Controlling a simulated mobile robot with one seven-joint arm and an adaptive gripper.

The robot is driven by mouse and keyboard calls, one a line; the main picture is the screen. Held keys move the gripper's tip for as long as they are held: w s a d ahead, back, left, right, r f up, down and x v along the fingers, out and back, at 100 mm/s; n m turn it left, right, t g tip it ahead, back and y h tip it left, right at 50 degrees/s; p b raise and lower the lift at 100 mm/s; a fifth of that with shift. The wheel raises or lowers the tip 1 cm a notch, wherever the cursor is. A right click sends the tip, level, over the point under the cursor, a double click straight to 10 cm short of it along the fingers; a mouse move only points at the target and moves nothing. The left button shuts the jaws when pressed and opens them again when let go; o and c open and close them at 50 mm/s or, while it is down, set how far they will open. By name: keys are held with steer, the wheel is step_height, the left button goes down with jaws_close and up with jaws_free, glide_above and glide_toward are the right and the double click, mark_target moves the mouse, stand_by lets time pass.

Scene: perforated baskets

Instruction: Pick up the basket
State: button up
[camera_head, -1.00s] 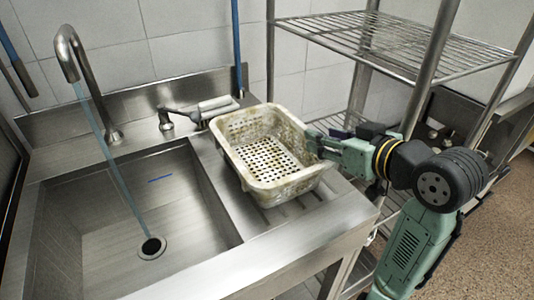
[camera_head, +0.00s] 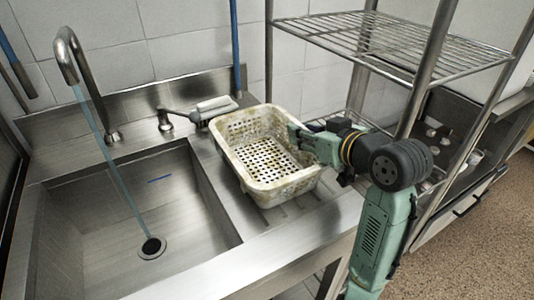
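A perforated off-white basket (camera_head: 262,188) with brownish stains sits upright on the metal drainboard to the right of the sink basin. It looks empty. My gripper (camera_head: 297,136) comes in from the right, and its fingertips overlap the basket's right rim in the picture. The fingers are small and seen from the side, so I cannot tell whether they are open or closed on the rim. Part of the basket's right wall is hidden behind my gripper.
The sink basin (camera_head: 120,215) lies left of the basket, with a curved faucet (camera_head: 78,48) running water. A tap lever (camera_head: 208,108) sits close behind the basket. A wire rack (camera_head: 395,45) stands behind my arm, its posts near it. The drainboard's front strip is clear.

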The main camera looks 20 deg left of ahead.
jaws_close()
steer(key=shift+r, duration=0.1)
stand_by(0.5)
steer(key=shift+r, duration=0.4)
step_height(320, 180, up, 3)
steer(key=shift+f, duration=0.1)
steer(key=s+d+b, duration=0.2)
steer(key=s+b, duration=0.1)
steer(key=s, duration=0.4)
steer(key=s+d+r+b, duration=0.1)
steer(key=s+d+b, duration=0.2)
steer(key=s, duration=0.5)
steer(key=shift+d, duration=0.3)
steer(key=shift+r, duration=0.15)
